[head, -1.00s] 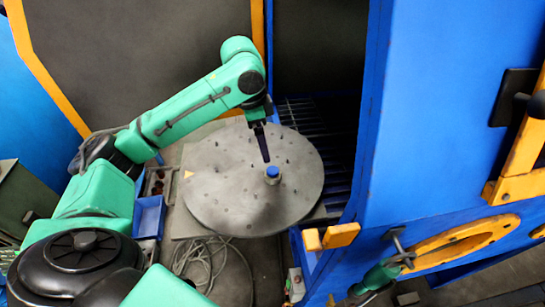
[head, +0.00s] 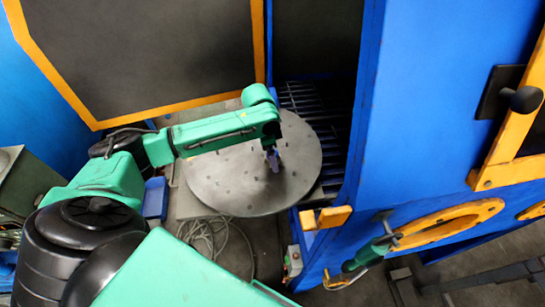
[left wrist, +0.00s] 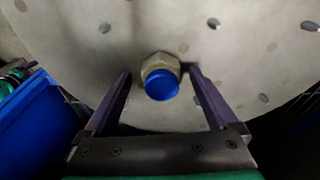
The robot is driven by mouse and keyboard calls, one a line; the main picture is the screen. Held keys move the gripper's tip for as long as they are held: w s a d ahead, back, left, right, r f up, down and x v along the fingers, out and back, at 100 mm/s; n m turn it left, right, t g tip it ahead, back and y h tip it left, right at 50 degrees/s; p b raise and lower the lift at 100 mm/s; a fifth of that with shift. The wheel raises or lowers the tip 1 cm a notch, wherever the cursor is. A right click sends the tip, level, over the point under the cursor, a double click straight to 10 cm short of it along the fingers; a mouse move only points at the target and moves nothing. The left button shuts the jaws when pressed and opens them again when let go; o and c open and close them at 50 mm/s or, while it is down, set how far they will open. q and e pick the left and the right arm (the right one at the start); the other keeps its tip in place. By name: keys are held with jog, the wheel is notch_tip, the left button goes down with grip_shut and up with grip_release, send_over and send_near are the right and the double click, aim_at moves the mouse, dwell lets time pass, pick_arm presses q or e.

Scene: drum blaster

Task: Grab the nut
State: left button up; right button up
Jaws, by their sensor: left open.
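The nut (left wrist: 160,76) shows in the left wrist view as a metal hexagonal piece with a blue round end, on the grey round plate with holes (left wrist: 60,45). My left gripper (left wrist: 160,80) is open, with one dark finger on each side of the nut. I cannot tell whether the fingers touch it. In the head view my left gripper (head: 273,160) points down at the plate (head: 220,185), and the arm and gripper hide most or all of the nut. My right gripper is not in view.
A blue bin (head: 155,198) stands left of the plate, and coiled cable (head: 208,237) lies in front of it. The blue machine wall (head: 440,110) rises on the right. A dark slatted grating (head: 325,135) lies behind the plate.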

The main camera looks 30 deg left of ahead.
pick_arm(q)
jog(key=shift+w, duration=0.1)
grip_shut()
